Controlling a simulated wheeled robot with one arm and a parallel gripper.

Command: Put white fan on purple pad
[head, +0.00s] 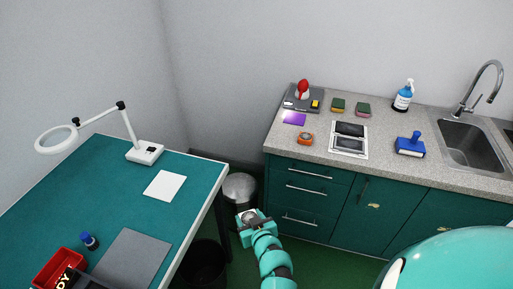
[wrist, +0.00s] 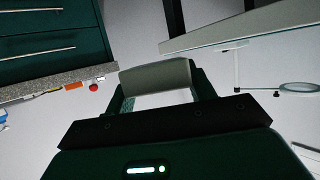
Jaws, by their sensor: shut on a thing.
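My gripper (head: 250,217) is low in the middle of the head view, in the gap between the green table and the counter. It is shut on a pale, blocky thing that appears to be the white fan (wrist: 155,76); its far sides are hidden. In the wrist view the fan sits between the two dark fingers of my gripper (wrist: 160,88). Nothing is seen on the pad.
An orange device (head: 305,139) sits just in front of the pad, and a grey tray (head: 290,92) with a red-topped item is behind it. A silver panel (head: 349,147) lies to the right. Bins stand on the floor near my arm. The green table (head: 85,180) is at left.

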